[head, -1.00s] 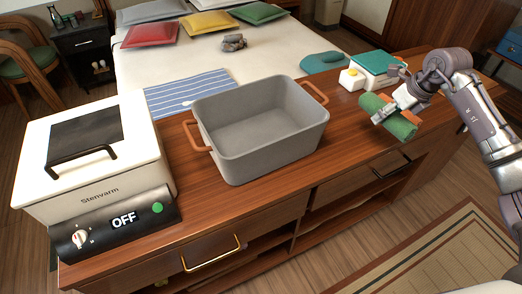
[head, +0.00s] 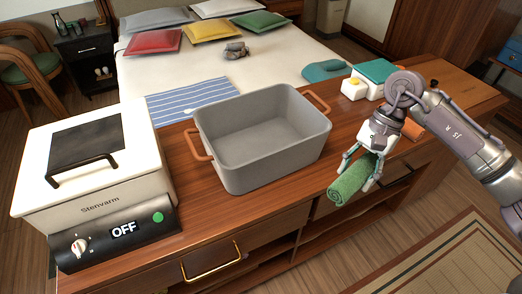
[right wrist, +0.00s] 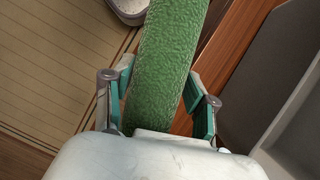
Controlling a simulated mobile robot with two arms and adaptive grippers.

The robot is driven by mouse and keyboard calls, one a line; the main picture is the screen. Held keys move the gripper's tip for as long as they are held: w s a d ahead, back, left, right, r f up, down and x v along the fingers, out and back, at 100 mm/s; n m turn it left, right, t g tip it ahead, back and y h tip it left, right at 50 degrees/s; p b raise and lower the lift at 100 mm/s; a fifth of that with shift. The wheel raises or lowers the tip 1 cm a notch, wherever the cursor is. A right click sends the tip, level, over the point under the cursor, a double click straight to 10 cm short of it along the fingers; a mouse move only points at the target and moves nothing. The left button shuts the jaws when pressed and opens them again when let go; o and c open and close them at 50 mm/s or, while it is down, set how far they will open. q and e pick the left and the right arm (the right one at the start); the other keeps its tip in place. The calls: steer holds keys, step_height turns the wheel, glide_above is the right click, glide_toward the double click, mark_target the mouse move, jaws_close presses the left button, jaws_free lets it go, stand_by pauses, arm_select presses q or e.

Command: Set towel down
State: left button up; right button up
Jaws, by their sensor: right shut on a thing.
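A rolled green towel (head: 352,181) is held by my right gripper (head: 359,170) at the front edge of the counter, right of the grey bin (head: 228,168). In the right wrist view the towel (right wrist: 172,60) runs up between the two fingers of the gripper (right wrist: 160,100), which are shut on it. I cannot tell how high it is above the counter. The grey bin with orange handles stands on the counter and looks empty. My left gripper is not in view.
A white Stenvarm box (head: 85,195) with a control panel reading OFF stands at the left. A striped cloth (head: 190,100) lies behind the bin.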

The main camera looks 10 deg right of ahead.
steer(key=s+a+n+g+h, duration=0.1)
steer(key=s+a+n+h, duration=0.3)
steer(key=s+a+n, duration=0.3)
steer(key=n, duration=0.4)
steer(key=shift+a+f+g, duration=0.25)
steer(key=shift+a+g, duration=0.05)
steer(key=shift+a, duration=0.1)
steer(key=shift+s, duration=0.1)
steer(key=shift+d+f, duration=0.1)
steer(key=shift+d, duration=0.1)
